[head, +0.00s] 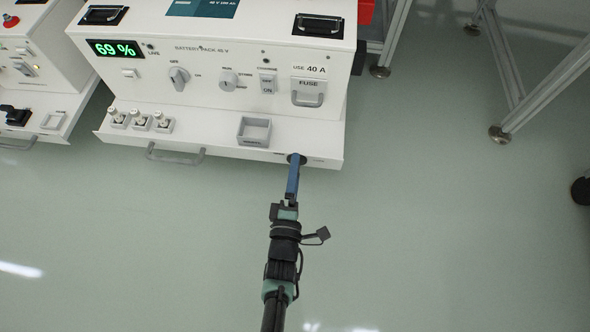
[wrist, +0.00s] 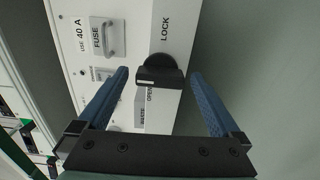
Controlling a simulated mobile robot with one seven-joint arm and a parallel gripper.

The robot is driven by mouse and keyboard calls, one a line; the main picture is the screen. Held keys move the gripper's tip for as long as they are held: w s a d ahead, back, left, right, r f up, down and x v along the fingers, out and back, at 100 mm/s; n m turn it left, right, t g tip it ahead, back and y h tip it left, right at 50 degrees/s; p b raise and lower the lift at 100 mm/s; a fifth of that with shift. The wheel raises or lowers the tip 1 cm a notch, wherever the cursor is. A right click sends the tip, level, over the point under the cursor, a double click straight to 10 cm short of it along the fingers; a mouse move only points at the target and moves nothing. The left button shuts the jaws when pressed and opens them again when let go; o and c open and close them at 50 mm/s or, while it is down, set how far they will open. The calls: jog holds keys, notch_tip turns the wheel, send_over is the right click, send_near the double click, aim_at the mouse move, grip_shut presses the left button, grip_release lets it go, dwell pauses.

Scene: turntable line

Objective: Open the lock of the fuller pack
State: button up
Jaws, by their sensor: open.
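The white battery pack (head: 225,110) fills the upper left of the head view, its green display (head: 114,48) reading 69 %. Its lock is a dark round knob (head: 297,158) at the right end of the front ledge. In the wrist view the black knob (wrist: 160,72) has a raised bar, with the word LOCK on one side and OPEN on the other. My gripper (head: 293,170) is open in front of the knob. In the wrist view its blue fingers (wrist: 160,76) stand on either side of the knob, with gaps visible; depth is unclear.
A second pack (head: 50,85) stands at the left, cut off, its display out of view. The pack's fuse handle (head: 308,92), switches and a square tray (head: 254,131) are near the lock. Metal frame legs (head: 545,85) stand at right. The floor in front is clear.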

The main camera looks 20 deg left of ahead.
jog(key=p+v, duration=0.5)
jog(key=v, duration=0.7)
jog(key=shift+s, duration=0.35)
jog(key=shift+d, duration=0.1)
